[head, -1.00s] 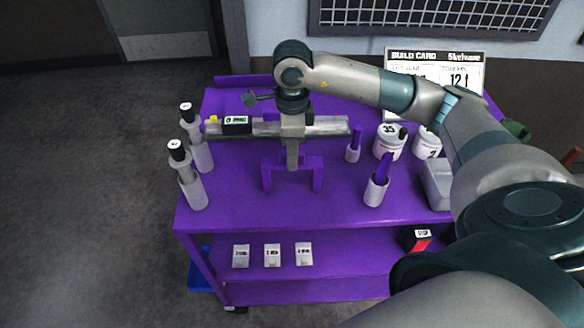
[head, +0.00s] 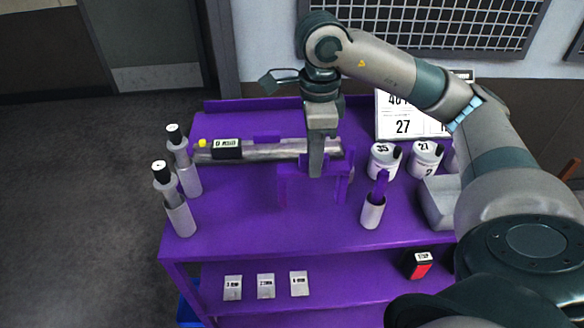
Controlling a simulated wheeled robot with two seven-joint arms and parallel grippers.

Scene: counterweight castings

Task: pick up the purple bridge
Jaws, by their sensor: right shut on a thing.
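The purple bridge (head: 294,174) is a flat beam on two legs, the same colour as the cart top behind it. My right gripper (head: 316,168) comes down from above and is shut on the middle of its beam. The bridge is upright with its legs pointing down, and it appears raised off the top. The fingers hide the middle of the beam. My left gripper is not in view.
A grey bar (head: 275,150) with a black labelled block (head: 227,148) lies behind the bridge. Tall grey posts (head: 179,215) stand at left. A white holder (head: 372,212) with a purple piece stands at right, near white tubs (head: 383,160). The purple cart's (head: 245,225) front left top is clear.

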